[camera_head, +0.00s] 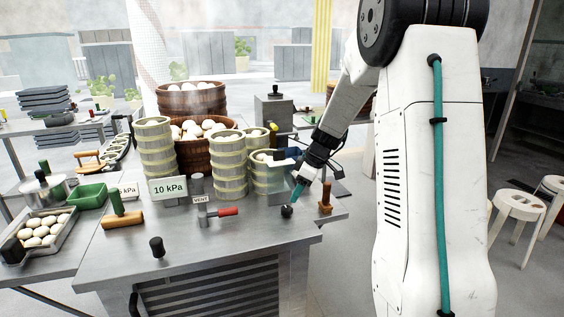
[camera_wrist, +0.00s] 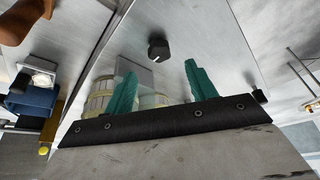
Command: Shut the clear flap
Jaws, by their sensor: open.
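Steamer stacks (camera_head: 229,165) and a large brown steamer (camera_head: 192,100) stand behind. A "10 kPa" sign (camera_head: 168,188), a red-handled vent valve (camera_head: 228,211), a brown wooden piece (camera_head: 325,197) and a black knob (camera_head: 157,247) are on the counter. The front middle is clear.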

